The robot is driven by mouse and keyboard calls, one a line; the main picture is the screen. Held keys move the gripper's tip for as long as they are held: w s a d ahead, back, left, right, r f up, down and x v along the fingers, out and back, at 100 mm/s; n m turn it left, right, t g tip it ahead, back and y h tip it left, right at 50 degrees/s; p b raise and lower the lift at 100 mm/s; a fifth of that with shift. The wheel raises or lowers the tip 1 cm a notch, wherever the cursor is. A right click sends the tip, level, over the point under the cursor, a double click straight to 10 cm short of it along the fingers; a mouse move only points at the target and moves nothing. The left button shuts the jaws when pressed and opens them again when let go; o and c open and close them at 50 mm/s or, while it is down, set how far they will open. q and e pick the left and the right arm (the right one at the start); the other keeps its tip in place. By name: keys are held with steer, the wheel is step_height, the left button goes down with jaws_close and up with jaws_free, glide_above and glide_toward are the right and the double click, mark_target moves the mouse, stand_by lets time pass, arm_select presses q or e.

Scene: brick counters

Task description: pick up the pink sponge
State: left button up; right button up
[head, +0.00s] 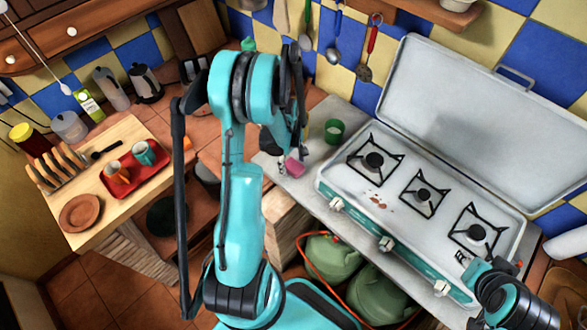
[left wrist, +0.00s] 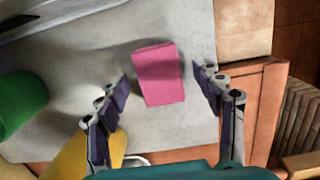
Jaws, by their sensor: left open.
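The pink sponge (head: 294,167) lies on the grey counter left of the stove, near the counter's edge. In the left wrist view the sponge (left wrist: 158,75) is a pink block in the gap between my fingers. My left gripper (left wrist: 162,80) is open, with a finger on each side of the sponge and clear space between them and it. In the head view my left gripper (head: 281,160) is at the sponge, partly hidden by my arm. My right arm shows at the lower right; its small gripper (head: 463,257) is over the stove's front edge, its jaws unclear.
A green cup (head: 334,131) stands behind the sponge, also at left in the left wrist view (left wrist: 18,103). A yellow item (left wrist: 85,158) lies near my left finger. The open camping stove (head: 415,185) is to the right. A red tray (head: 134,170) with cups is far left.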

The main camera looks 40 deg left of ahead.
mark_target(293, 165)
arm_select(q)
steer(key=shift+f, duration=0.4)
steer(key=c, duration=1)
steer(key=shift+r, duration=0.1)
steer(key=shift+r, duration=0.1)
steer(key=shift+c, duration=0.2)
step_height(293, 165, up, 10)
steer(key=p, duration=0.2)
steer(key=o, duration=0.4)
steer(key=c, duration=0.5)
